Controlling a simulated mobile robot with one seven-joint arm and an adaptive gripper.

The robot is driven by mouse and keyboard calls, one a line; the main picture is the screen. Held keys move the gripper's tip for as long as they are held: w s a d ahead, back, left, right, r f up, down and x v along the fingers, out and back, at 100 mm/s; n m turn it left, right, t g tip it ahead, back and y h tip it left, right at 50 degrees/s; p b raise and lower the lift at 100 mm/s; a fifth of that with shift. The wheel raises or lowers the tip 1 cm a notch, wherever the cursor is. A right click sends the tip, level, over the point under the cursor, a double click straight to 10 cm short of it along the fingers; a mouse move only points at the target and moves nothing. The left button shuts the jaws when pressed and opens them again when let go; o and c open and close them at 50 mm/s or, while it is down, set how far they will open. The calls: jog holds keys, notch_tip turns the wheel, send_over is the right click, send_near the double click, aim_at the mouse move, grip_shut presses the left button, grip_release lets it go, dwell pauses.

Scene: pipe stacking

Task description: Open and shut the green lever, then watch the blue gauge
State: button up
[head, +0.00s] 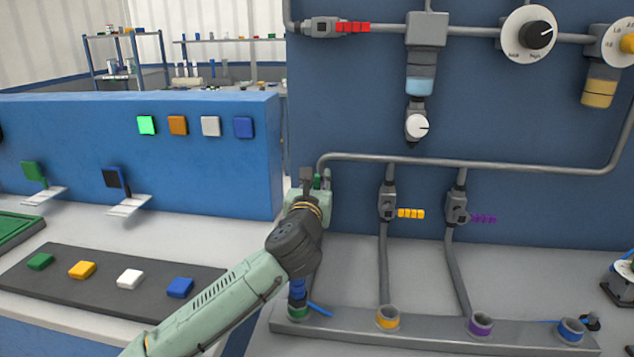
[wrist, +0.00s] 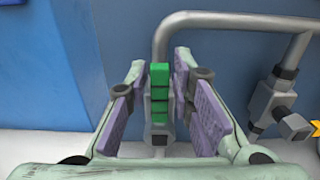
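The green lever (wrist: 159,88) stands on a grey valve on a vertical pipe, seen end-on in the wrist view. My gripper (wrist: 164,103) is open, with its two purple-padded fingers on either side of the lever and a gap visible on both sides. In the head view my gripper (head: 315,180) is at the left pipe, and only a bit of the green lever (head: 318,181) shows past it. A dial with a black knob (head: 538,35) is at the upper right, but no clearly blue gauge shows. A container with light blue liquid (head: 420,84) hangs at the upper middle.
Yellow (head: 411,213) and purple (head: 484,218) levers stick out to the right of my gripper. A red lever (head: 353,27) is above. A blue box (head: 200,170) with coloured buttons stands left. Pipe sockets (head: 388,316) line the bench front.

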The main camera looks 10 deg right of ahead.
grip_shut()
